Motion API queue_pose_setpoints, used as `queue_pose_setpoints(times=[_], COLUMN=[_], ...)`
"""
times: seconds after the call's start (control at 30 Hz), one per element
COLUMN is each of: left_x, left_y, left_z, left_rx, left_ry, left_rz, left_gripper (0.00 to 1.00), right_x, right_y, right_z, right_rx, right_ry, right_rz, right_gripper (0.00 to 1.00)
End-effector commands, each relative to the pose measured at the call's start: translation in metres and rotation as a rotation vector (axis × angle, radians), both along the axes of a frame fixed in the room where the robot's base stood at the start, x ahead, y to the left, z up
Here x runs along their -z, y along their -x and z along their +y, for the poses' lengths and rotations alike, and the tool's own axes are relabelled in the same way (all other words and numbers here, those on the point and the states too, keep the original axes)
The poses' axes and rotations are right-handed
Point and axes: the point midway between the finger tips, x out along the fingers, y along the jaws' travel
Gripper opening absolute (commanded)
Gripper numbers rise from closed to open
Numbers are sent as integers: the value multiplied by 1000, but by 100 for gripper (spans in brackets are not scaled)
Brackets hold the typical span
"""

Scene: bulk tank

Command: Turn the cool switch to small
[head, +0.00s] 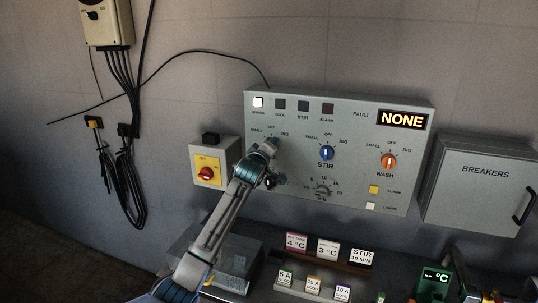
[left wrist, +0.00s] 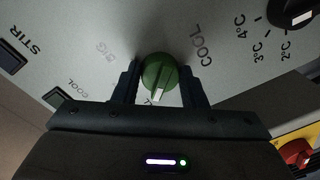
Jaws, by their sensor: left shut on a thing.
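The cool switch is a green knob (left wrist: 158,76) on the grey control panel (head: 345,190). In the left wrist view it sits between the two dark fingers of my left gripper (left wrist: 160,88), which is shut on it. Its white pointer faces down in that view, on the side away from the COOL and BIG labels. The label by the pointer is mostly hidden by my gripper. In the head view my left gripper (head: 268,150) covers the knob, below the OFF, SMALL and BIG marks. My right gripper is not in view.
The blue STIR knob (head: 326,153) and orange WASH knob (head: 389,162) are to the right. A black temperature dial (left wrist: 292,14) is close by. A red switch on a yellow plate (head: 207,173) is at left. The display (head: 402,120) reads NONE. Labelled blocks (head: 328,250) stand below.

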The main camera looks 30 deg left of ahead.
Motion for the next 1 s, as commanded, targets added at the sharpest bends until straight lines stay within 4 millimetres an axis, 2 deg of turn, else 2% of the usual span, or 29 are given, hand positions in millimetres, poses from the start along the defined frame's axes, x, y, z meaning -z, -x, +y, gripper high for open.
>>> queue_pose_setpoints(times=[0.3,0.83,0.87,0.93,1.0], left_x=[1,0,0,0,0], left_y=[0,0,0,0,0], left_z=[0,0,0,0,0], left_rx=[-1,0,0,0,0], left_ry=[111,132,132,132,131], left_rz=[-24,-30,-30,-30,-31], left_gripper=[15,15,44,58,60], right_x=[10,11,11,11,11], right_y=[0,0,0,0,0], right_z=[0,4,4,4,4], right_rx=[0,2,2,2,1], right_ry=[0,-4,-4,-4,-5], right_rz=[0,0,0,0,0], right_gripper=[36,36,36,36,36])
